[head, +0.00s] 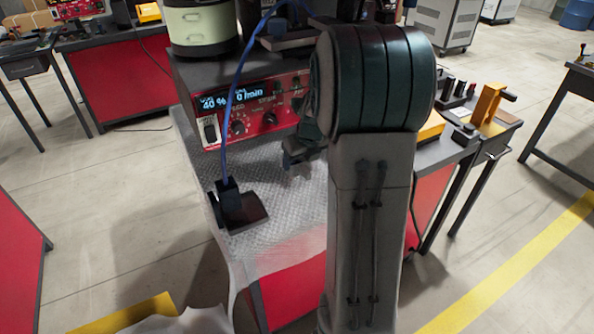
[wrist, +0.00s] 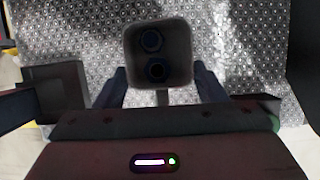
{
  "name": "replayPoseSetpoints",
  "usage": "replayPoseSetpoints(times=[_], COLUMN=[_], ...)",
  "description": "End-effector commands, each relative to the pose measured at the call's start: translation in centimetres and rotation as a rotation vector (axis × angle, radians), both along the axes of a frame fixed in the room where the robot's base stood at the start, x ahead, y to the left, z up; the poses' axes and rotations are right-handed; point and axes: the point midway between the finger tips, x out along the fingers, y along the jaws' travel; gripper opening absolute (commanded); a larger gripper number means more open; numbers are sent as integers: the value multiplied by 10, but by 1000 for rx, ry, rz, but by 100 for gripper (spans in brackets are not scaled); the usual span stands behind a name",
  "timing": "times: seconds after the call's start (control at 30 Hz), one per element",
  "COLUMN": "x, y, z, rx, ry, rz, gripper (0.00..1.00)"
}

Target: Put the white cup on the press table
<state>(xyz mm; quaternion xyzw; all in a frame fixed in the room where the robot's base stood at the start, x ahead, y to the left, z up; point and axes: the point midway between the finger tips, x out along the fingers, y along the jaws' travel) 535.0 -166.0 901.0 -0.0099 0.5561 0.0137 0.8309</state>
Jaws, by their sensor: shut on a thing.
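My gripper (wrist: 161,78) shows in the wrist view with its two dark fingers on either side of a dark grey rounded block (wrist: 158,34). The block has two round dark openings on its face, and the gripper is shut on it. Patterned metal plating shows behind it. In the head view my arm hides most of the gripper; a small dark part of it (head: 298,155) shows over the plated tabletop (head: 270,215). I see no white cup in either view. A grey table (head: 495,135) with a yellow lever device, possibly the press table, stands at the right.
A red control box (head: 250,112) with a lit display stands at the back of the plated top. A black block with a blue cable (head: 230,203) sits at its left. A cream-green bowl unit (head: 201,25) stands behind. Open floor lies left and right.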

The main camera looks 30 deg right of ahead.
Motion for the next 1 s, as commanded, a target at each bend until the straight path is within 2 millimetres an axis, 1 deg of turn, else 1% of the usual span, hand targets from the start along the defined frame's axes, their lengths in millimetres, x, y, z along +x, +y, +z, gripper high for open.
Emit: replayPoseSetpoints(times=[0.07,0.17,0.27,0.43,0.77,0.8,0.87,0.9,1.0], x=[5,7,7,6,7,7,6,6,6], y=[4,6,6,5,6,6,6,6,6], z=[-3,-7,-19,-43,-46,-48,-47,-47,-47], rx=[-2,-1,0,0,-1,0,0,0,0], ry=[-2,-2,0,0,-2,-1,-1,-1,-1], rz=[2,1,0,-1,1,1,1,1,1], gripper=[36,36,36,36,36,66,83,85,85])
